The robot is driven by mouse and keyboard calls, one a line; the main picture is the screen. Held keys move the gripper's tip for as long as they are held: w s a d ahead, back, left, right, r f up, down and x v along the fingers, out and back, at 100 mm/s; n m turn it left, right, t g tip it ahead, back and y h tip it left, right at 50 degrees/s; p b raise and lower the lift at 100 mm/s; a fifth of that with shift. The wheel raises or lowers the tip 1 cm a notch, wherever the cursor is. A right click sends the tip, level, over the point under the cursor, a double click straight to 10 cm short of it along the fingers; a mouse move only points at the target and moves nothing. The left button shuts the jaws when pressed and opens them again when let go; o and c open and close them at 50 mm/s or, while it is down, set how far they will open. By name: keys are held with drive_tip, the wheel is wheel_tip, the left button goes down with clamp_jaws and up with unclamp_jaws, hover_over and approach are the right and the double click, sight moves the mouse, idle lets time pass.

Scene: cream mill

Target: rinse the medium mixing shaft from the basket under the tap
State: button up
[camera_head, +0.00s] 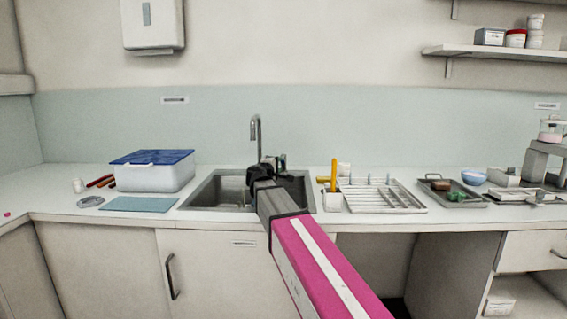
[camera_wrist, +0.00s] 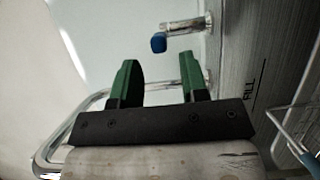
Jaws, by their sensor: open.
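The chrome tap (camera_head: 256,133) rises behind the steel sink (camera_head: 205,192) in the head view. My gripper (camera_head: 266,168) is over the sink, in front of the tap's lower part. In the wrist view my gripper (camera_wrist: 160,72) shows two green fingers, apart, with no shaft between them. A bent chrome tube (camera_wrist: 88,104) passes behind the fingers. A short chrome piece with a blue end (camera_wrist: 158,42) lies beyond the fingertips. I cannot pick out the medium mixing shaft or its basket for certain; my arm hides part of the sink.
Left of the sink are a blue-lidded box (camera_head: 155,178) and a blue-green mat (camera_head: 138,204). A yellow-handled tool (camera_head: 333,175) in a holder and a wire rack (camera_head: 405,199) stand right of it. A tray (camera_head: 440,199) lies further right. Wire (camera_wrist: 290,135) shows at the wrist view's right.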

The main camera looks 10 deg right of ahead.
sight(283, 161)
drive_tip(key=x, duration=0.6)
drive_tip(key=shift+w+d, duration=0.1)
clamp_jaws()
